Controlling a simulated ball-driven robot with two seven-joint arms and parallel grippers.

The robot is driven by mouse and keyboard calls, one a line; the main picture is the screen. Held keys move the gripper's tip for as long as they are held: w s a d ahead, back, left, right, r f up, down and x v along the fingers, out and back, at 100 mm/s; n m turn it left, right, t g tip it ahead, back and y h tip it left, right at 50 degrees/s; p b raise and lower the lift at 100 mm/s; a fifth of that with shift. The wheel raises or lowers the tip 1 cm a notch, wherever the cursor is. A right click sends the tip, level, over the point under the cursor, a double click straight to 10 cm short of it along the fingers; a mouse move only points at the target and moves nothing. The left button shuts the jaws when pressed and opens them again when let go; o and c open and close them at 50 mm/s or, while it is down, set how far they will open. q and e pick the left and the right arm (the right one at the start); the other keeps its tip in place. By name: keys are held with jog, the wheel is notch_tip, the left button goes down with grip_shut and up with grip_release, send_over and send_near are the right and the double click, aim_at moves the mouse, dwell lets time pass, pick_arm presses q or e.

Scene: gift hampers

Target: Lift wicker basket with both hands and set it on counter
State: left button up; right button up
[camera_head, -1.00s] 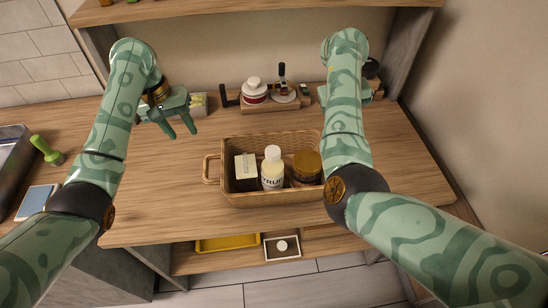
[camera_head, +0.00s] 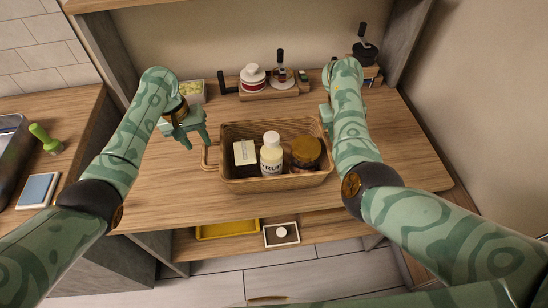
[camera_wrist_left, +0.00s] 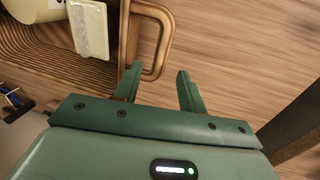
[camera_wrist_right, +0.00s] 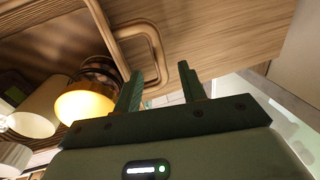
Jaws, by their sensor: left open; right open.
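The wicker basket (camera_head: 270,186) stands on the wooden counter in front of me. It holds a white box (camera_head: 245,152), a white-capped bottle (camera_head: 271,158) and a brown-lidded jar (camera_head: 306,152). My left gripper (camera_head: 198,140) is open near the basket's left handle (camera_head: 208,158); in the left wrist view the handle (camera_wrist_left: 166,40) lies just beyond the fingertips (camera_wrist_left: 160,75). My right gripper, mostly hidden behind its arm in the head view, is open in the right wrist view (camera_wrist_right: 160,72).
A wooden rack (camera_head: 265,92) with a red-and-white jar (camera_head: 253,77) and a stamp-like tool stands behind the basket. A yellow tray (camera_head: 227,230) and a small framed box (camera_head: 281,234) lie on the shelf below. The counter in front of the basket is clear.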

aim_at(203, 150)
pick_arm(q)
jog(key=f, duration=0.3)
jog(key=d+f, duration=0.1)
jog(key=f, duration=0.2)
jog(key=shift+d, duration=0.1)
pick_arm(e)
jog(key=f, duration=0.3)
jog(key=d+f, duration=0.1)
jog(key=f, duration=0.2)
jog(key=shift+d, duration=0.1)
pick_arm(q)
jog(key=shift+r, duration=0.1)
grip_shut()
pick_arm(e)
grip_shut()
jog(key=shift+r, duration=0.1)
